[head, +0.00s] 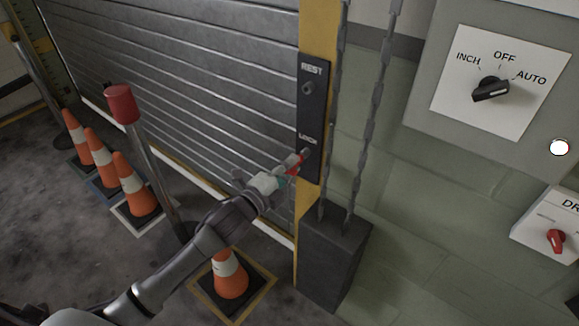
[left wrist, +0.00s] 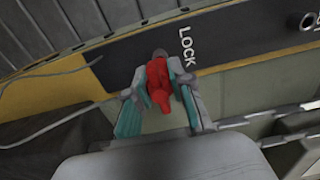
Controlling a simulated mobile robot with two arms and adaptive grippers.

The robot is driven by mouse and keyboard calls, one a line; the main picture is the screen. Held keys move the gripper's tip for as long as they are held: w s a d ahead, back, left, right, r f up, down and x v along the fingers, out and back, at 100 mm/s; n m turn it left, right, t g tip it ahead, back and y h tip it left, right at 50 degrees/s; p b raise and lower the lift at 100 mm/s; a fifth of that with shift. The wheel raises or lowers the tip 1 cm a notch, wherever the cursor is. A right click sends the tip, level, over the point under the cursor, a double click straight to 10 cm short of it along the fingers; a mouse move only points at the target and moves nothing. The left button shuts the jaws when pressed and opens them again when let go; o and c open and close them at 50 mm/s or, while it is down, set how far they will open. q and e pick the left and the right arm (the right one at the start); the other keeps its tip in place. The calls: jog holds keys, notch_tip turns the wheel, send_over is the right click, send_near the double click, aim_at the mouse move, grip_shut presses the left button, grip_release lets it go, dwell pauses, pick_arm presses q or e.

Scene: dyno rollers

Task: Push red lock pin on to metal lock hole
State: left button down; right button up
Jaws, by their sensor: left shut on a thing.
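The red lock pin (head: 294,166) is between the fingers of my left gripper (head: 287,168), which is shut on it. The left wrist view shows the red pin (left wrist: 158,84) between the two teal-lined fingers of the gripper (left wrist: 158,92). The pin's far end is at the black plate (head: 313,120), beside the word LOCK. The lock hole is hidden behind the pin and fingers, so I cannot tell how far in the pin is. The upper hole (head: 307,88), under REST, looks empty. My right gripper is not in view.
The plate is on a yellow post (head: 319,28) beside a grey roller shutter (head: 190,75). Chains (head: 374,115) hang right of it above a dark box (head: 333,255). A red-capped post (head: 121,104) and several orange cones (head: 231,275) stand at left and below. A switch panel (head: 500,80) is at right.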

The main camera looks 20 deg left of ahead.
pick_arm(q)
jog(key=shift+w+d, duration=0.15)
jog(key=shift+w, duration=0.35)
dwell(0.7)
jog(key=c, duration=0.9)
grip_release()
jog(key=shift+c, duration=0.2)
jog(key=v, duration=1.2)
